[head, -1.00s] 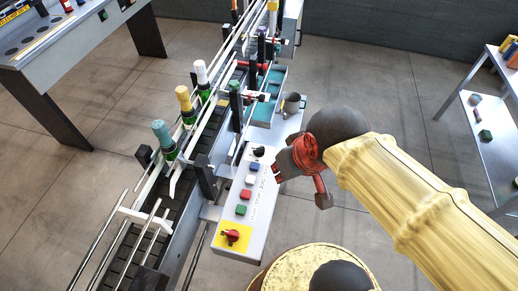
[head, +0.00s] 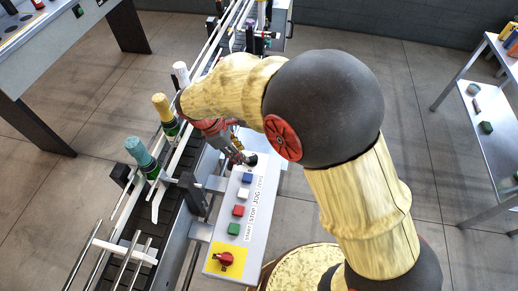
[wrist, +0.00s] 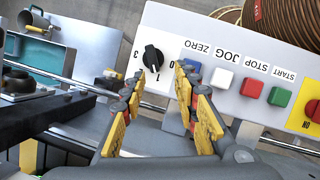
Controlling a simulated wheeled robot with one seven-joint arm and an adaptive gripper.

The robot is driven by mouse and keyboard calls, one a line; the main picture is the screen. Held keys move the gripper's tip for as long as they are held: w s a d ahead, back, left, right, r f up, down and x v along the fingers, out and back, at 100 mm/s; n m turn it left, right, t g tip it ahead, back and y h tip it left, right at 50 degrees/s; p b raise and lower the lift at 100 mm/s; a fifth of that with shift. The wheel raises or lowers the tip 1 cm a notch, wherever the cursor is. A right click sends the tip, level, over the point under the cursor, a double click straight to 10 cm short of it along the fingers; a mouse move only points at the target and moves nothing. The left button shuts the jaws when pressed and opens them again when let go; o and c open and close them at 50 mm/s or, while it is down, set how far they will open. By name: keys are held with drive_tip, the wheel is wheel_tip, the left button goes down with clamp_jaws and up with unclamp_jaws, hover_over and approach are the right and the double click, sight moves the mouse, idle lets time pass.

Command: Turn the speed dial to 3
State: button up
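The speed dial (wrist: 152,56) is a black knob at one end of the white control panel (wrist: 200,25). In the wrist view printed numbers 3, 1 and 0 show around it; the knob's narrow end seems to lie toward the 1. In the head view the dial (head: 250,159) is at the panel's far end, partly covered by my gripper (head: 242,157). My gripper (wrist: 160,72) is open and empty in the wrist view, its two yellow-and-grey fingers apart. The dial appears between and just beyond the fingertips; I see no contact.
Blue (head: 247,178), white (head: 243,193), red (head: 238,210) and green (head: 233,229) buttons line the panel near the dial. A red switch on a yellow plate (head: 227,262) is at the near end. The conveyor with bottles (head: 165,115) runs close along the left.

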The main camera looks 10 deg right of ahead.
sight(251, 158)
drive_tip(key=shift+w+d+f+n+b, duration=0.25)
drive_tip(key=shift+d+f+n+b, duration=0.25)
drive_tip(key=shift+f, duration=0.45)
drive_tip(key=shift+w+d+f+n+b, duration=0.3)
drive_tip(key=shift+d+f, duration=0.35)
drive_tip(key=shift+f, duration=0.35)
drive_tip(key=shift+w+d+f+n+b, duration=0.2)
drive_tip(key=shift+d+f+n+b, duration=0.3)
drive_tip(key=shift+f, duration=0.45)
drive_tip(key=shift+d, duration=0.1)
drive_tip(key=shift+c, duration=1.4)
clamp_jaws()
